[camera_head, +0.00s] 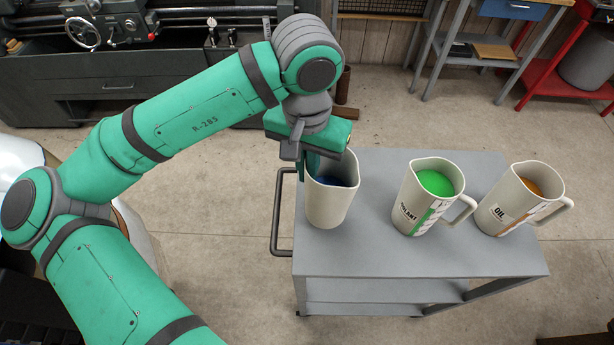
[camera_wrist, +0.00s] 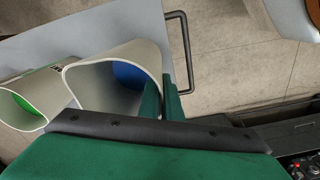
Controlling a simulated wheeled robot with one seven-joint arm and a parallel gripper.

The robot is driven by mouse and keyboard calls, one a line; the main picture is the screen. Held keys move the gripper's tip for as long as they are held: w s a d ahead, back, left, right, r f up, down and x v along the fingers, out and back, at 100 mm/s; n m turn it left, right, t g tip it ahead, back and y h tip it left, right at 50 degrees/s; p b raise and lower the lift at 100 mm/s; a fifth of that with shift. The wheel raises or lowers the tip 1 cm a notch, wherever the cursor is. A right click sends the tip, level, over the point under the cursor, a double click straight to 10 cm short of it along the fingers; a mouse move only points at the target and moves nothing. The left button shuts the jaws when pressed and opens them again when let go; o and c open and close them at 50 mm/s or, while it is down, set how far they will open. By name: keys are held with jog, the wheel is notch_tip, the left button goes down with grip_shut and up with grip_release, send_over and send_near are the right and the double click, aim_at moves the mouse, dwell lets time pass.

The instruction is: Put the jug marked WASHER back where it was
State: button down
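A cream jug with blue liquid (camera_head: 330,207) is at the left end of the grey cart, upright; no label shows on the side I see. By its blue contents it seems to be the WASHER jug. My gripper (camera_head: 308,166) is at its left rim, pointing down. In the wrist view my two green fingers (camera_wrist: 163,100) are close together at the wall of the jug (camera_wrist: 95,84), seemingly closed on it. The jug's handle is not visible. Whether its base touches the cart top is hard to tell.
The grey cart (camera_head: 390,252) also carries a COOLANT jug (camera_head: 412,205) with green liquid and an OIL jug (camera_head: 496,212) with orange liquid to the right. Cart top between the blue-filled jug and the COOLANT jug is clear. A cart handle (camera_head: 277,220) stands at the left.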

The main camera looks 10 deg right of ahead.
jog(key=shift+w+f, duration=0.15)
jog(key=shift+f, duration=1.55)
jog(key=c, duration=2)
grip_release()
jog(key=shift+f, duration=0.15)
notch_tip(320, 180, up, 12)
jog(key=shift+a+r, duration=0.1)
jog(key=shift+r, duration=0.1)
